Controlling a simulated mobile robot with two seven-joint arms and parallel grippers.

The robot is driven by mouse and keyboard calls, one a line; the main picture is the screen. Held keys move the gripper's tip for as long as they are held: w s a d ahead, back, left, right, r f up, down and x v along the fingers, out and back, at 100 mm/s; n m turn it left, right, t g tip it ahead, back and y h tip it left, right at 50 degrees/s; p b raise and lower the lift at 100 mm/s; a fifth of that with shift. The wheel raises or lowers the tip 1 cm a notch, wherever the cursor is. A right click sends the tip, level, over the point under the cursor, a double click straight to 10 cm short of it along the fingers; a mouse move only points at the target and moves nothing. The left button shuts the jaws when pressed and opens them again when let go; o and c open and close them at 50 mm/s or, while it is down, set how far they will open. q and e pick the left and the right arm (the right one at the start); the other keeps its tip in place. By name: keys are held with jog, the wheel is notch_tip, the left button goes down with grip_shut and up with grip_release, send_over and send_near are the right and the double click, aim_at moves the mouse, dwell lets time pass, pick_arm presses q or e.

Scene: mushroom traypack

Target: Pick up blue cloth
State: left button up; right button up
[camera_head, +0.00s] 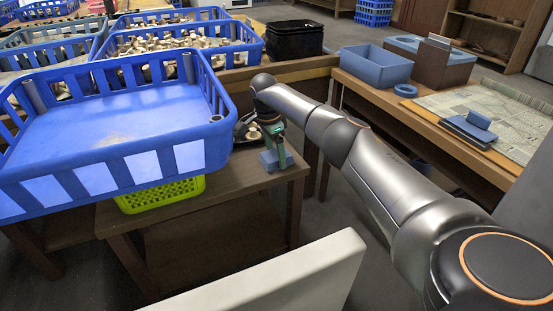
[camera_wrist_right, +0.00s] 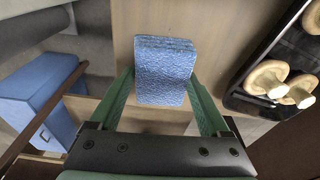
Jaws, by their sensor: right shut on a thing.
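The blue cloth (camera_head: 277,160) is a small folded block at the right end of the low brown table (camera_head: 233,185). My right gripper (camera_head: 275,150) is over it, pointing down, its green fingers on the cloth's sides. In the right wrist view the folded, textured cloth (camera_wrist_right: 165,65) sits between the two green fingers of the gripper (camera_wrist_right: 161,80), which are shut on it. I cannot tell whether the cloth touches the table. My left gripper is not in view.
A large blue crate (camera_head: 105,172) stands left of the cloth, above a green basket (camera_head: 160,194). A dark tray (camera_wrist_right: 262,75) with mushrooms lies beside the cloth. A side table at right holds a blue bin (camera_head: 376,68) and another blue folded stack (camera_head: 468,128).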

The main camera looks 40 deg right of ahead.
jog(key=shift+c, duration=1)
